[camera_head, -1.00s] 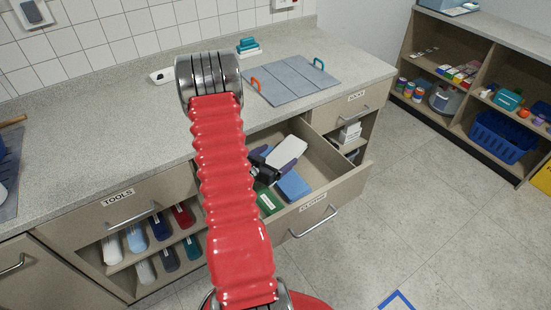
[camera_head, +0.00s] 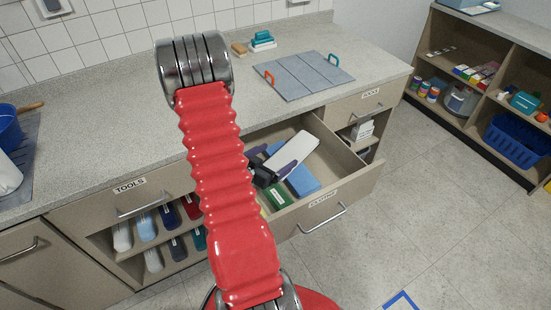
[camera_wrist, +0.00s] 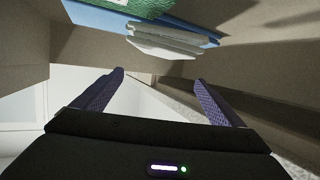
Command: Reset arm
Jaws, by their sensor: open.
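My gripper (camera_head: 287,155) is open, with two purple fingers spread apart, low at the open drawer (camera_head: 352,184) labelled CLOTHS. In the head view its fingers show beside a long white item (camera_head: 297,148). In the wrist view my gripper (camera_wrist: 159,77) has nothing between its fingertips. A white stack (camera_wrist: 165,42) lies beyond the fingertips there, beside blue (camera_wrist: 195,35) and green (camera_wrist: 150,6) items. In the head view the blue item (camera_head: 303,181) and the green item (camera_head: 277,198) lie near the drawer's front. My red arm hides part of the drawer's left side.
The drawer's walls surround my gripper closely. The counter (camera_head: 110,130) above holds a grey folding board (camera_head: 303,75) with orange and teal handles, and a teal-and-white stack (camera_head: 263,41). Shelves (camera_head: 433,60) stand at the right. The floor (camera_head: 440,190) between is mostly clear.

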